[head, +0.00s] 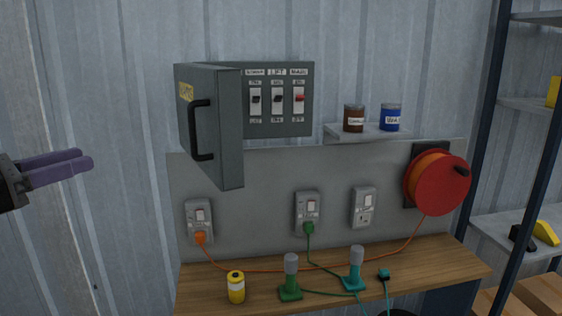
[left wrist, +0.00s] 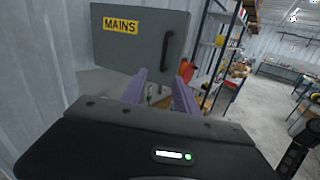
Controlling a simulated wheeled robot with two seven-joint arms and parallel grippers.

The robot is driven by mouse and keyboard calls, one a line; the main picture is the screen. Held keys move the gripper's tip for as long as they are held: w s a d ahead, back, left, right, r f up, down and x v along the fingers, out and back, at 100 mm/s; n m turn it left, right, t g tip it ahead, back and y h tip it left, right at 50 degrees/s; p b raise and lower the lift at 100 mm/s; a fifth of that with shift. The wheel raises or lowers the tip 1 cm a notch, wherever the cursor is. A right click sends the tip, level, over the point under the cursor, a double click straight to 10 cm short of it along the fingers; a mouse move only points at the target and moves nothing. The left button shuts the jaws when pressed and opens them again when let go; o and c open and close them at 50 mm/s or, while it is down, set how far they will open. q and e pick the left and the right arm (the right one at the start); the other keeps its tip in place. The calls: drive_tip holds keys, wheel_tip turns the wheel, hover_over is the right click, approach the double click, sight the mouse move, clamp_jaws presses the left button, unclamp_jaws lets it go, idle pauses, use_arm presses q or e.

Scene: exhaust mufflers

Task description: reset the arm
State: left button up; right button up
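My left gripper (head: 88,162) comes in from the left edge of the head view, with purple fingers in empty air left of the grey switch box. In the left wrist view its fingers (left wrist: 164,72) stand apart with nothing between them. The box's door (head: 217,128) is swung open, with a black handle and a yellow label; the wrist view shows this door (left wrist: 140,38) with the label MAINS. Inside, the panel (head: 278,98) holds three switches, the right one (head: 299,98) with a red lever. My right gripper is not seen.
A wooden bench (head: 330,268) below carries a yellow can (head: 236,287), a green tool (head: 291,278) and a teal tool (head: 354,270). Sockets and a red cable reel (head: 437,182) are on the backboard. A shelf rack (head: 508,150) stands at right. The wall at left is clear.

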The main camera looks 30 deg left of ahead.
use_arm(q)
drive_tip(key=w+a+f+m+g+y, duration=0.35)
drive_tip(key=w+f+m+y, duration=0.3)
drive_tip(key=w+f, duration=0.9)
drive_tip(key=w+d+f+m+g, duration=0.2)
drive_tip(key=w+d+f+m, duration=0.3)
drive_tip(key=f, duration=0.4)
drive_tip(key=w+d+f+m+g, duration=0.2)
drive_tip(key=w+d+f+m, duration=0.15)
drive_tip(key=d+f, duration=0.45)
drive_tip(key=w+d+f+m+g, duration=0.1)
drive_tip(key=w+d+f+m, duration=0.3)
drive_tip(key=f, duration=0.7)
drive_tip(key=s+d+f+m+g+h, duration=0.2)
drive_tip(key=s+d+f+m, duration=0.2)
drive_tip(key=d+f, duration=0.55)
drive_tip(key=s+d+f+m+g+h, duration=0.15)
drive_tip(key=s+d+f+m, duration=0.3)
drive_tip(key=d+f, duration=0.45)
drive_tip(key=s+d+f+m+g+h, duration=0.1)
drive_tip(key=s+d+f+g, duration=0.1)
drive_tip(key=s+d+f, duration=0.4)
drive_tip(key=s+d+f+m+g+h, duration=0.2)
drive_tip(key=s+d+f, duration=0.4)
drive_tip(key=s+d, duration=0.4)
drive_tip(key=s+g, duration=0.1)
drive_tip(key=s, duration=0.3)
drive_tip(key=shift+f, duration=0.15)
drive_tip(key=shift+m, duration=0.25)
